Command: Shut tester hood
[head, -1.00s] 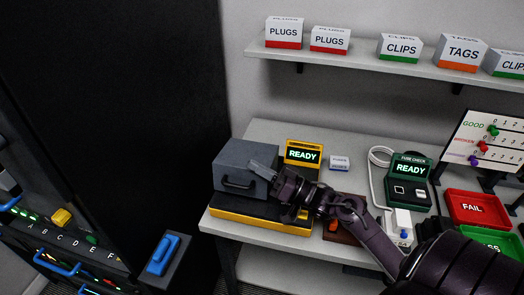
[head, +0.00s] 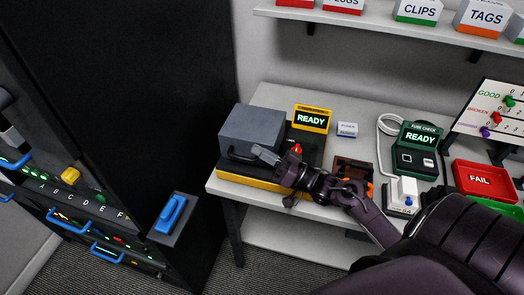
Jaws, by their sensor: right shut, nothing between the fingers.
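The tester has a dark grey box-shaped hood (head: 262,128) with a dark bar handle (head: 241,155) on its front. It sits over the left part of a yellow-edged base (head: 245,182). The black deck to its right is uncovered, with a small red part (head: 297,149) on it. A yellow-framed display (head: 311,118) behind the deck reads READY. My right gripper (head: 265,154) is shut and empty, its tip at the hood's front right corner, just right of the handle. I cannot tell whether it touches the hood. My left gripper is not clearly in view.
Right of the tester are a brown block (head: 354,172), a green FUSE CHECK box (head: 418,150), a white socket with a cable (head: 402,195) and a red FAIL tray (head: 485,180). A shelf (head: 380,28) hangs above. A dark cabinet (head: 120,100) stands left.

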